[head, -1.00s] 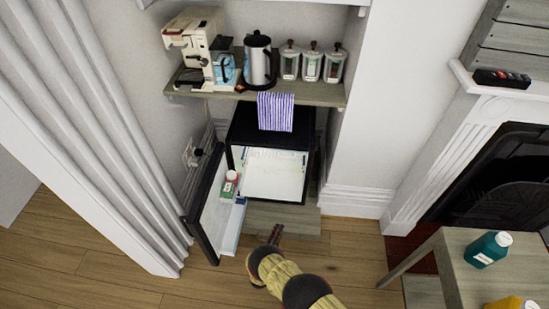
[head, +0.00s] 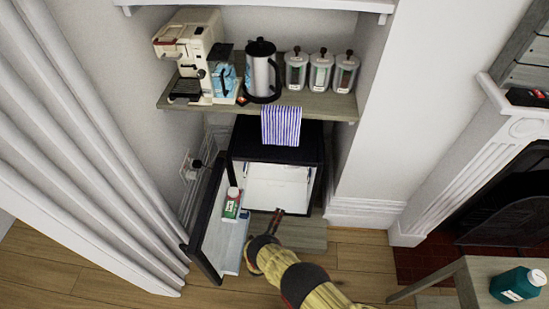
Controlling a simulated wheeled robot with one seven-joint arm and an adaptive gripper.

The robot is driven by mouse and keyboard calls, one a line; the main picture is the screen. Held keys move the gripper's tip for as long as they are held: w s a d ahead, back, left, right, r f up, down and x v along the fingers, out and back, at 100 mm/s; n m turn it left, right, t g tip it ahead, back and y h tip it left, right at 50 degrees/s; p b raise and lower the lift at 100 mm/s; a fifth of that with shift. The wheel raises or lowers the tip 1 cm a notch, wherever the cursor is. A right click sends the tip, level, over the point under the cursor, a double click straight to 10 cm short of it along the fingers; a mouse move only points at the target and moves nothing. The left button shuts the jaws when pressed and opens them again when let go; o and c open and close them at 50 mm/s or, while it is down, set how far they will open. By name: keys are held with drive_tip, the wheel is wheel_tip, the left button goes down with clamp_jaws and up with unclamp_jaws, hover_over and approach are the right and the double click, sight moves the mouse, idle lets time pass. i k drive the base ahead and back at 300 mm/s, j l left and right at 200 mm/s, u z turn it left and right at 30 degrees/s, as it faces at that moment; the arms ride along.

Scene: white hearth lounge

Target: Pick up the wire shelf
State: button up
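A small black fridge (head: 285,134) stands on the floor under the wooden shelf, with its door (head: 205,225) open to the left. Its white interior (head: 275,190) is in view. I cannot clearly make out a wire shelf in it; only faint lines show near the upper right of the interior. My gripper (head: 278,213) is at the lower front of the fridge opening, seen from above and behind. It is small and dark here, and I cannot tell whether its fingers are apart. Nothing is visibly held.
A bottle with a red-and-green label (head: 231,205) stands in the door rack. A striped cloth (head: 281,126) hangs from the wooden shelf (head: 315,104), which bears a coffee machine, a kettle (head: 262,72) and canisters. A table with a teal bottle (head: 517,285) is at lower right.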

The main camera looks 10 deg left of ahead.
sight(269, 178)
drive_tip(key=i+j, duration=0.15)
drive_tip(key=i, duration=0.15)
drive_tip(key=i+j, duration=0.1)
drive_tip(key=i, duration=0.2)
drive_tip(key=i+l, duration=0.15)
drive_tip(key=i, duration=0.1)
